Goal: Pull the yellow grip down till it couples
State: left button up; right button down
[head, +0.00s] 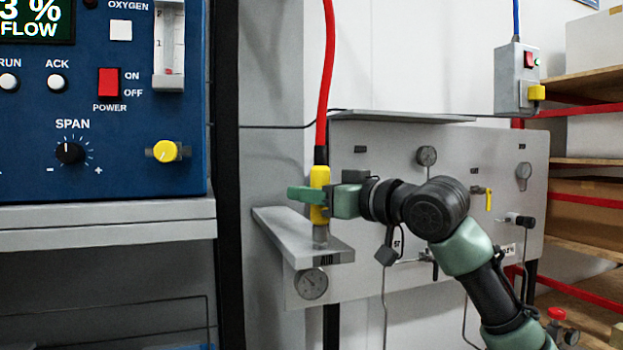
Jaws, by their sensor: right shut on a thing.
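The yellow grip (320,178) hangs upright at the lower end of a thick red hose (327,75). A short black piece joins the grip and hose. My right gripper (319,195), green and black, comes in from the right and is shut on the yellow grip. A grey metal fitting (321,236) stands on the ledge (300,238) directly below the grip. The grip's lower end is at or just over the fitting; I cannot tell whether they are coupled. My left gripper is not in view.
A blue analyser (110,115) with knobs and a power switch stands at left. A grey panel (380,150) with gauges and valves is behind my right arm. A switch box (517,80) hangs upper right. Shelves (590,83) with boxes stand at far right.

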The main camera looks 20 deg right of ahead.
jog(key=shift+w+a+f, duration=0.1)
jog(key=shift+a+f, duration=0.05)
jog(key=shift+f, duration=0.35)
jog(key=c, duration=1.1)
grip_release()
jog(key=shift+o, duration=0.2)
jog(key=shift+w, duration=0.15)
jog(key=shift+s+r, duration=0.2)
jog(key=b+v, duration=0.2)
jog(key=v, duration=0.5)
